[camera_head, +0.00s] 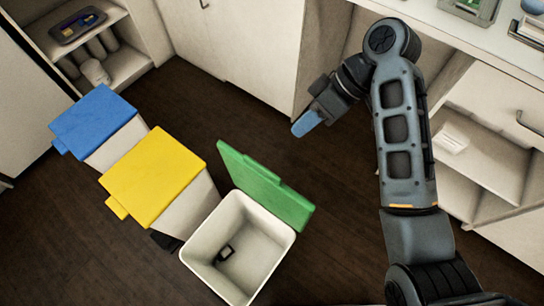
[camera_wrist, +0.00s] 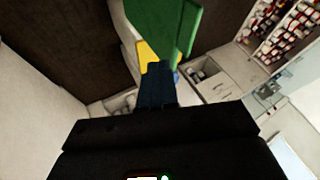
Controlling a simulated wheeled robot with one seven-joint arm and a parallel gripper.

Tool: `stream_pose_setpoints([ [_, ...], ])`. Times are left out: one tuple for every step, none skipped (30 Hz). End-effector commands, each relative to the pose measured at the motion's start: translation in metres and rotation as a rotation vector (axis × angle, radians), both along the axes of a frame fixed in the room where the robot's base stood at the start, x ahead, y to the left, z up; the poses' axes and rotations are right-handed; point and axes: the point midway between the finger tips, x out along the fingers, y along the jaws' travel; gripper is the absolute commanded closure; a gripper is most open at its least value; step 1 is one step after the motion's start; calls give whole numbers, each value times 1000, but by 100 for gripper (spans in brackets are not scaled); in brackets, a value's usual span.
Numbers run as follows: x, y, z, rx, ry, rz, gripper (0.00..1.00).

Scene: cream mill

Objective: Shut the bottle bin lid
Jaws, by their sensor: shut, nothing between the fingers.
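The bottle bin is a white bin (camera_head: 207,238) with its green lid (camera_head: 263,185) standing up, open, along the far right side of the opening. A small dark object (camera_head: 225,254) lies inside the bin. My gripper (camera_head: 306,123) is shut and empty, its blue fingertips above the floor, up and to the right of the lid and apart from it in the head view. In the wrist view the green lid (camera_wrist: 168,22) is at the top, beyond the shut fingers (camera_wrist: 156,82).
A bin with a yellow lid (camera_head: 152,176) and one with a blue lid (camera_head: 94,122) stand to the left, both shut. White cabinets (camera_head: 240,50) line the back. An open shelf (camera_head: 120,65) is at the upper left. Dark floor (camera_head: 225,115) is clear between bins and cabinets.

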Motion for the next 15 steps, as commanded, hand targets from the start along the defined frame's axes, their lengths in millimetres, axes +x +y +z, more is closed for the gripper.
stream_pose_setpoints([
  [-2, 6, -13, 2, -1, 4, 100],
  [-2, 9, -17, 1, -2, 4, 100],
  [-3, 12, -21, 1, -2, 4, 100],
  [-4, 14, -25, 1, -1, 3, 100],
  [-4, 16, -28, 0, -1, 3, 100],
  [-5, 19, -32, 0, -2, 2, 100],
  [-5, 22, -36, 1, -1, 3, 100],
  [-6, 24, -39, 1, -1, 3, 100],
  [-7, 27, -44, 1, 0, 2, 100],
  [-8, 30, -44, 0, 2, 1, 100],
  [-9, 34, -46, 0, 3, 2, 100],
  [-10, 38, -52, 0, 4, 1, 100],
  [-11, 40, -57, -2, 4, 0, 100],
  [-14, 43, -57, -1, 2, 0, 100],
  [-20, 48, -55, -1, 0, 1, 100],
])
